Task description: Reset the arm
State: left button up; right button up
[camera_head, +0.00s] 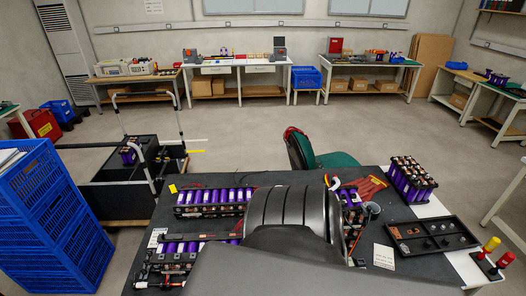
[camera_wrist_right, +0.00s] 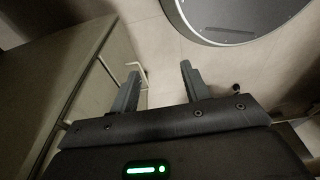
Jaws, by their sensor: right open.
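My right gripper (camera_wrist_right: 160,85) shows in the right wrist view. Its two fingers stand apart with nothing between them, over bare floor. No copper busbar can be made out with certainty in either view. In the head view a large dark part of my own body covers the middle of the dark work table (camera_head: 262,180). Battery modules with purple cells (camera_head: 213,197) lie on the table to the left of it. A block of purple cells (camera_head: 411,180) stands at the table's right. My left gripper is not in view.
A black tray (camera_head: 432,236) and red and yellow handled tools (camera_head: 487,255) are at the table's right. Blue crates (camera_head: 50,220) stand at the left, near a cart (camera_head: 130,175). A green chair (camera_head: 335,160) is behind the table. Open floor (camera_head: 240,130) lies beyond.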

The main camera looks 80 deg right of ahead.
jog(key=s+d+f+m+g, duration=0.1)
jog(key=s, duration=0.5)
jog(key=shift+h, duration=0.3)
jog(key=shift+f, duration=0.1)
